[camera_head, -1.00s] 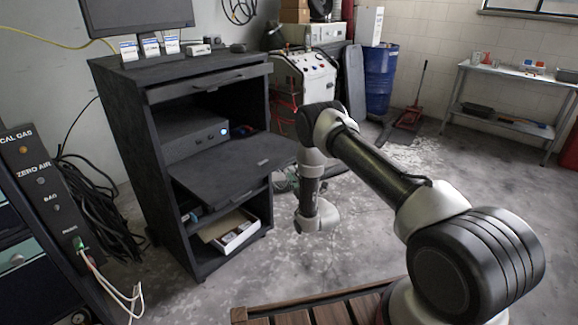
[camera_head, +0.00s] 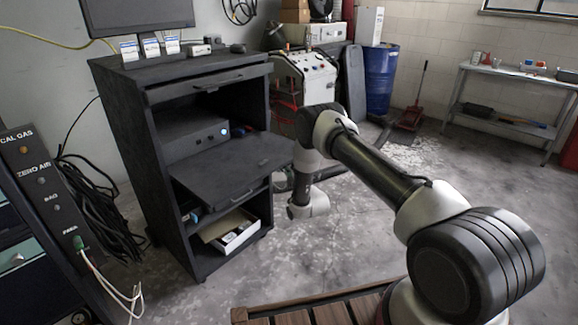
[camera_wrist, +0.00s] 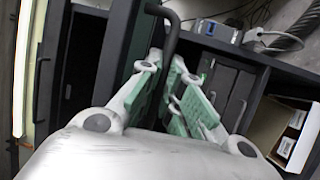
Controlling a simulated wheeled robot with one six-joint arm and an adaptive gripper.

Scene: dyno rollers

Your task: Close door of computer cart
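The black computer cart (camera_head: 130,150) stands left of centre in the head view. My wrist hangs just right of the door; my gripper is mostly hidden there. In the wrist view my gripper (camera_wrist: 167,75) is open, with green-padded fingers apart. A curved dark handle bar (camera_wrist: 170,28) lies just beyond and between the fingertips. I cannot tell whether they touch it.
A monitor (camera_head: 135,14) stands on the cart. A box (camera_head: 232,232) sits on its bottom shelf and also shows in the wrist view (camera_wrist: 284,130). A control stand (camera_head: 45,190) is at left, a blue drum (camera_head: 380,78) at back.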

